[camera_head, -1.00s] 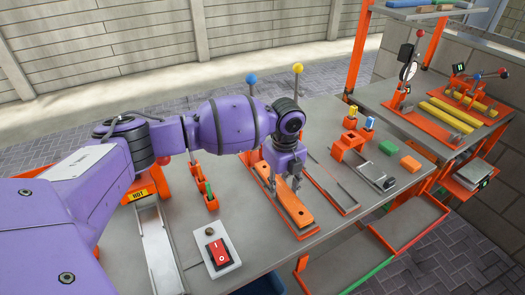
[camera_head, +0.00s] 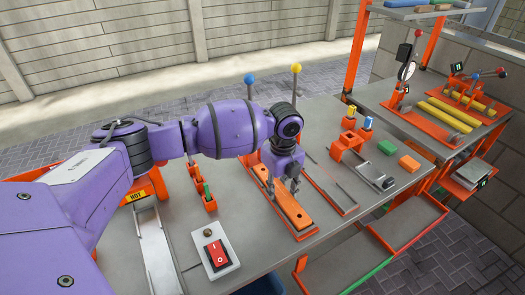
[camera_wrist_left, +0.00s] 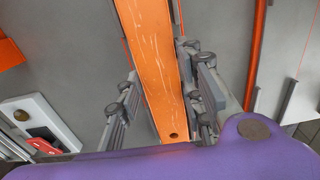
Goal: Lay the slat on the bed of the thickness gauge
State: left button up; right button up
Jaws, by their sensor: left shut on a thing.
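The slat (camera_head: 293,212) is a long orange strip with a round hole near its end. It lies along an orange-edged fixture on the grey bench. My left gripper (camera_head: 284,184) is over the slat, pointing down, and shut on it. In the left wrist view the slat (camera_wrist_left: 155,65) runs between the two fingers (camera_wrist_left: 165,105). A dial instrument with a white face (camera_head: 406,71), probably the thickness gauge, stands on the far right bench. I cannot make out its bed clearly. My right gripper is not in view.
A switch box with a red rocker (camera_head: 216,252) stands at the front of the bench. Yellow bars (camera_head: 446,115) lie on the far bench. Two ball-topped posts rise behind my wrist.

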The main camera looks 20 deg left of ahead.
pick_arm(q)
jog(key=o, duration=1.4)
notch_tip(320, 180, up, 12)
